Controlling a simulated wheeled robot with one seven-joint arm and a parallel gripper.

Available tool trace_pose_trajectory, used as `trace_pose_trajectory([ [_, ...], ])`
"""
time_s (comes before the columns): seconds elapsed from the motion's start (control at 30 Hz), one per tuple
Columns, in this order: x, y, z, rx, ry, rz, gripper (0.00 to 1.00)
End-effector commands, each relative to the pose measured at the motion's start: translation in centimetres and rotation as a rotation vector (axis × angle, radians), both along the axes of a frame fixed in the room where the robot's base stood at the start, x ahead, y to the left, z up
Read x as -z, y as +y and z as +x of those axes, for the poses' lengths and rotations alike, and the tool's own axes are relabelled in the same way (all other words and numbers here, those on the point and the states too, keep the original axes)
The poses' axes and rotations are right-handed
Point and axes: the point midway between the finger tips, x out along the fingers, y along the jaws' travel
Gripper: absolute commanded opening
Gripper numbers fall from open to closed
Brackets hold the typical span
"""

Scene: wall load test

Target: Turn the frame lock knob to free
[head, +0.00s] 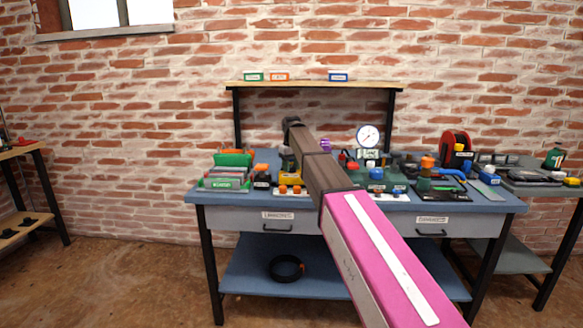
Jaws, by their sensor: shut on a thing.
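My arm rises from the lower right across the workbench (240,212), and its dark far end stands out against the brick wall. I cannot make out my gripper's fingers; they are hidden behind the arm or too small to see. No part is clearly recognizable as the frame lock knob. A purple knob-like part (325,145) shows just right of the arm, and two small orange knobs (290,189) sit on a pale plate at the bench's front. I cannot tell whether any of these is the lock knob, or how it is turned.
Green and grey trays (226,182) stand at the bench's left. A round gauge (368,136), a red reel (458,148) and many small fittings crowd the right. A raised shelf (310,86) spans the back. A black ring (286,268) lies on the lower shelf. Floor at left is clear.

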Motion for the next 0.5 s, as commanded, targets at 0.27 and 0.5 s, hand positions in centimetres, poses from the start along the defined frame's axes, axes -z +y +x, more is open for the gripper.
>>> trace_pose_trajectory([
  [0.27, -0.05, 0.02, 0.03, -0.13, -0.001, 0.001, 0.2],
  [0.5, -0.05, 0.03, 0.04, -0.173, -0.001, 0.001, 0.2],
])
